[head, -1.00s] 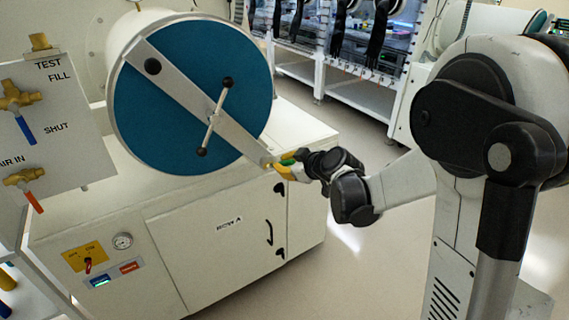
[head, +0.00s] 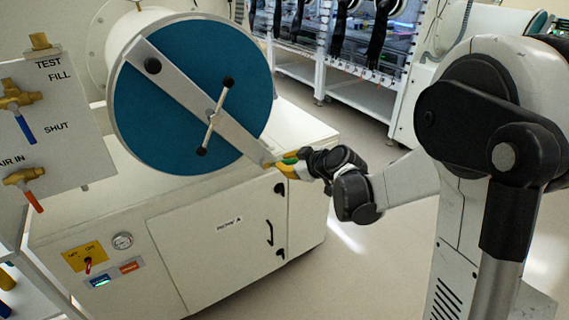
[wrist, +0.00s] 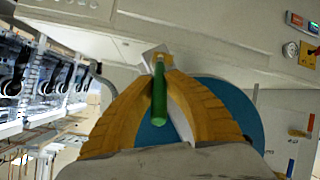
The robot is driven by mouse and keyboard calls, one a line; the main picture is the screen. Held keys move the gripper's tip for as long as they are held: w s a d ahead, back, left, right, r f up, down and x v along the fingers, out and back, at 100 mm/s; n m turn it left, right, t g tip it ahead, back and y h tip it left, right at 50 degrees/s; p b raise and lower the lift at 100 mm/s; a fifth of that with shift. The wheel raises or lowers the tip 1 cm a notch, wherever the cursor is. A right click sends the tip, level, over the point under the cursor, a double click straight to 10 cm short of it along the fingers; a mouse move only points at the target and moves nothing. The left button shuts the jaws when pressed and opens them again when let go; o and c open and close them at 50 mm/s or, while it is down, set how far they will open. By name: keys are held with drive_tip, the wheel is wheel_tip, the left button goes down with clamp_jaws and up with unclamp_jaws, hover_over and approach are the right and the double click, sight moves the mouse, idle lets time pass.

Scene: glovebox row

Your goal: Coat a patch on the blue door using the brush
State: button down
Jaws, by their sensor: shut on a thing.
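The blue door (head: 165,110) is a round disc on the end of a white cylinder, with a grey bar (head: 185,90) across it. Part of the door (wrist: 232,100) shows behind the fingers in the wrist view. My gripper (head: 272,163) is by the lower right end of the bar, just outside the door's edge; I cannot tell whether it touches. In the wrist view, my gripper's yellow fingers (wrist: 160,68) are shut on the brush, whose green handle (wrist: 159,98) points back towards the palm. I cannot make out the bristles clearly.
A black-knobbed handle (head: 215,117) stands out from the bar. The white cabinet (head: 210,245) with a gauge (head: 122,241) is below the door. A valve panel (head: 45,125) is at the left. Open floor (head: 350,265) lies to the right.

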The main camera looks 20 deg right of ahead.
drive_tip(key=shift+d, duration=0.2)
drive_tip(key=shift+w+b, duration=0.1)
drive_tip(key=shift+b, duration=0.2)
drive_tip(key=shift+r+p, duration=0.65)
drive_tip(key=shift+r, duration=0.4)
drive_tip(key=shift+s+a, duration=0.2)
drive_tip(key=shift+a, duration=0.3)
idle(6.2)
